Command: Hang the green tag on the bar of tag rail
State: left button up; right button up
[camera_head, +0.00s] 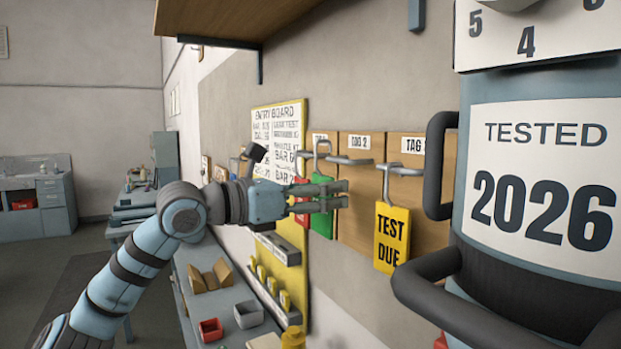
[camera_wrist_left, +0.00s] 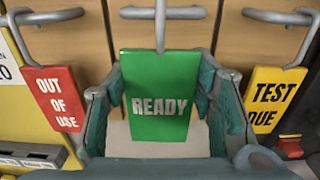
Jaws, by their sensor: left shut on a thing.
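My left gripper (camera_head: 340,194) is shut on the green tag (camera_head: 321,222), in front of the wall boards. In the left wrist view the green tag (camera_wrist_left: 160,112) reads READY and sits upright between the two fingers. Its grey hook rises from the top edge and overlaps the middle bar (camera_wrist_left: 163,12) of the tag rail. In the head view the hook (camera_head: 318,148) stands near the left end of the TAG 2 bar (camera_head: 348,160). I cannot tell whether the hook is over the bar or in front of it. My right gripper is not in view.
A yellow TEST DUE tag (camera_head: 391,238) hangs from the right bar. A red OUT OF USE tag (camera_wrist_left: 55,98) hangs on the left bar. A large blue cylinder (camera_head: 545,190) with dark handles fills the right side. A bench (camera_head: 222,290) with small bins runs below.

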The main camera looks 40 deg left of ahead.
pick_arm(q)
jog(key=shift+w+d+r+p, duration=0.2)
jog(key=shift+w+r+p, duration=0.05)
jog(key=shift+p, duration=0.45)
jog(key=shift+w+d+f+p, duration=0.15)
jog(key=shift+w+f+p, duration=0.15)
jog(key=shift+w+f, duration=0.4)
jog(key=shift+w+d+f+p, duration=0.15)
jog(key=shift+w+f+p, duration=0.25)
jog(key=shift+f, duration=0.45)
jog(key=o, duration=1.3)
